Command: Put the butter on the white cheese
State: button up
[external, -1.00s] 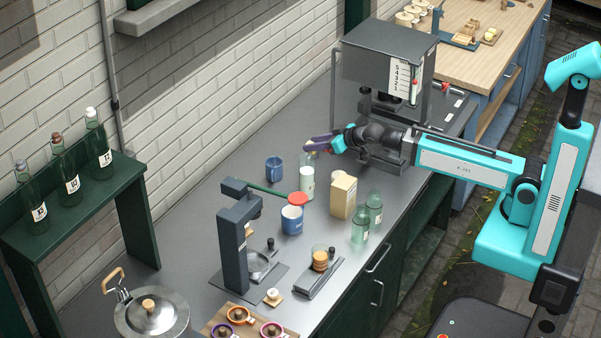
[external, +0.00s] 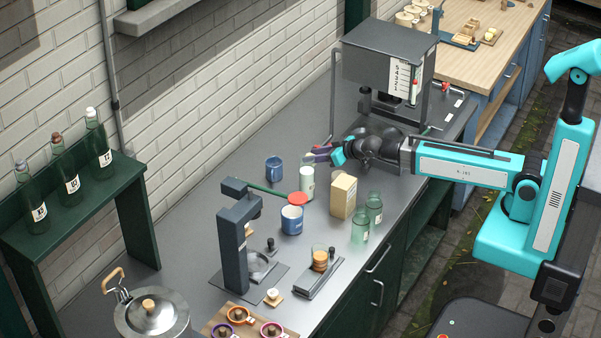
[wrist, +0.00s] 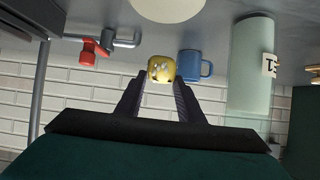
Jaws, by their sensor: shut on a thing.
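My gripper (external: 318,154) is over the far part of the grey counter, in front of the tall grey press. In the wrist view my gripper (wrist: 160,82) is shut on a small yellow block with darker spots, which looks like the butter (wrist: 160,68). It sits between the fingertips. A pale, flat round thing, probably the white cheese (wrist: 167,7), lies on the counter at the top edge of the wrist view, partly cut off. The butter is apart from it. In the external view I cannot make out the cheese; my gripper and wrist may hide it.
A blue mug (external: 273,168) and a pale green cylinder (external: 307,183) stand close by, left of and below my gripper. A cream box (external: 343,196) and green glass jars (external: 367,215) stand nearer the front edge. The press (external: 388,65) rises behind my wrist.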

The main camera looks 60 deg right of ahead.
jog(key=shift+f, duration=0.4)
jog(key=shift+f, duration=0.1)
jog(key=shift+f+p, duration=0.55)
jog(key=shift+f, duration=1.45)
jog(key=shift+f, duration=0.15)
jog(key=o, duration=1.1)
jog(key=shift+c, duration=0.2)
jog(key=shift+r, duration=0.2)
jog(key=shift+v, duration=1.6)
notch_tip(320, 180, up, 7)
jog(key=p, duration=0.7)
